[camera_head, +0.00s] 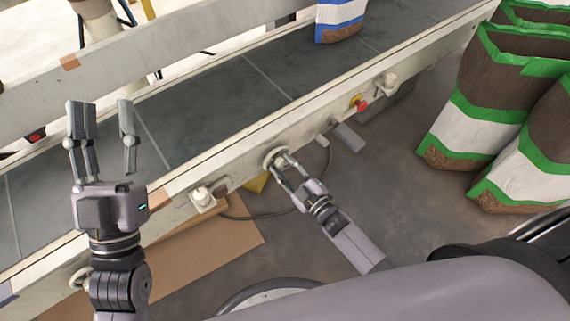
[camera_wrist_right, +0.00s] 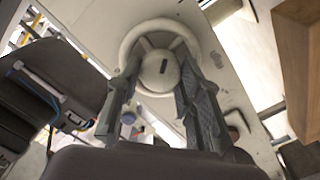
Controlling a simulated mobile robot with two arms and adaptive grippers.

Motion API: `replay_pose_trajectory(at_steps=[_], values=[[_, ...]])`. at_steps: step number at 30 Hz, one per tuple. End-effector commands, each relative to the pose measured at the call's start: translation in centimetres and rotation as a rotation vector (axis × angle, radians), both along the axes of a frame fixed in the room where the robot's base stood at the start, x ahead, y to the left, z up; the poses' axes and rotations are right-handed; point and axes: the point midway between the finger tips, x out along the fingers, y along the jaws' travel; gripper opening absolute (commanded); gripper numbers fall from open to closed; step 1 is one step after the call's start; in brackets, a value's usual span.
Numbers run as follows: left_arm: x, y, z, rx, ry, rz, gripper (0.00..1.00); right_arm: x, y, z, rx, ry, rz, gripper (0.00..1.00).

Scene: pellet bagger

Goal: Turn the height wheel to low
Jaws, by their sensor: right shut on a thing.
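The height wheel (camera_head: 268,154) is a pale round handwheel on the near side rail of the conveyor. In the right wrist view, the wheel (camera_wrist_right: 137,31) shows its round rim, spokes and a central hub with a dark slot. My right gripper (camera_head: 280,166) is shut on the wheel; its fingers (camera_wrist_right: 160,95) lie on either side of the hub. Its fingers partly cover the wheel in both views. My left gripper (camera_head: 103,115) is open and empty, raised in front of the conveyor at the left. I cannot read any height marking.
The conveyor belt (camera_head: 215,98) runs diagonally behind the rail. A red button (camera_head: 362,105) and pale knobs sit along the rail. Brown bags with green bands (camera_head: 485,85) stand at right. Cardboard (camera_head: 215,240) lies on the floor below.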

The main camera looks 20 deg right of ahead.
Motion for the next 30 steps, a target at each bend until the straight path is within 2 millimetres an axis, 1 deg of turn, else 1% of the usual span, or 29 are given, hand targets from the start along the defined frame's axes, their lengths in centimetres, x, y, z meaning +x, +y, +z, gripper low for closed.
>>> replay_pose_trajectory(at_steps=[3,11,17,26,27,30], values=[[0.8,-0.1,-1.0,0.021,0.074,0.004,0.40,0.0,-0.1,0.0,0.059,0.024,0.000,0.06],[1.7,-0.1,-2.5,0.047,0.163,0.009,0.40,0.0,-0.1,-0.1,0.138,0.053,-0.001,0.06],[1.9,-0.1,-2.8,0.052,0.183,0.010,0.40,0.0,-0.1,-0.1,0.156,0.060,-0.001,0.06],[2.0,-0.2,-2.9,0.053,0.184,0.010,0.40,0.0,0.0,-0.1,0.157,0.060,-0.001,0.06],[2.0,-0.2,-2.9,0.053,0.184,0.010,0.40,0.0,0.0,-0.1,0.157,0.060,-0.001,0.34],[2.0,-0.2,-2.9,0.053,0.184,0.010,0.40,0.0,0.0,-0.1,0.157,0.059,0.000,0.41]])
